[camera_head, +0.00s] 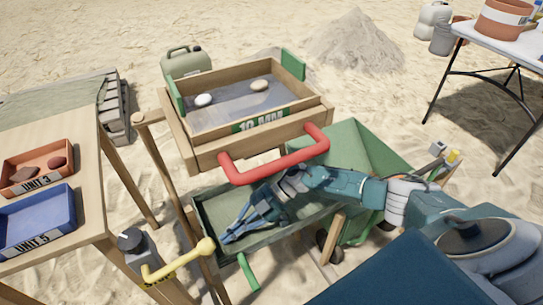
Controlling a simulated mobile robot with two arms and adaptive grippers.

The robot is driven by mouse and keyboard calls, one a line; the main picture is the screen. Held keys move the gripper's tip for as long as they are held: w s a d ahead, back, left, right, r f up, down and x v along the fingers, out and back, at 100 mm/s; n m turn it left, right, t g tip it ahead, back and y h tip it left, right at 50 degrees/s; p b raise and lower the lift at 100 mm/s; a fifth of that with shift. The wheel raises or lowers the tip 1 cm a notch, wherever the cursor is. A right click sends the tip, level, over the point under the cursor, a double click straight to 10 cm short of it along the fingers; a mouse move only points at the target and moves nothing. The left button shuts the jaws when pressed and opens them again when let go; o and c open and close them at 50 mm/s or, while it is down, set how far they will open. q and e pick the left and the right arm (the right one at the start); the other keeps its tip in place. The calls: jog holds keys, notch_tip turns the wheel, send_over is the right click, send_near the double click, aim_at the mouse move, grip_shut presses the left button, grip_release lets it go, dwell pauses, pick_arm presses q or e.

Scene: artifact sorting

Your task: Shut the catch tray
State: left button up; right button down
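The catch tray (213,204) is a green, open-topped tray under the wooden sieve box. It sticks out toward me, with a green handle (248,272) on its near side. My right gripper (224,240) is teal and reaches in from the right, below the red handle. Its fingers overlap the tray's inside and point toward its near left part. I cannot tell whether they touch the tray or how far apart they are. Nothing is seen held in them. My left gripper is not in view.
The sieve box (200,158) carries a red handle (275,165) and two stones above the tray. A yellow lever (180,262) stands left of the tray. A table with an orange bin (68,150) and a blue bin (66,196) is at left. Sand lies beyond.

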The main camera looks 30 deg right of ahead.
jog(key=shift+s+f, duration=0.15)
jog(key=shift+f, duration=0.1)
jog(key=v, duration=1.2)
jog(key=shift+r, duration=0.3)
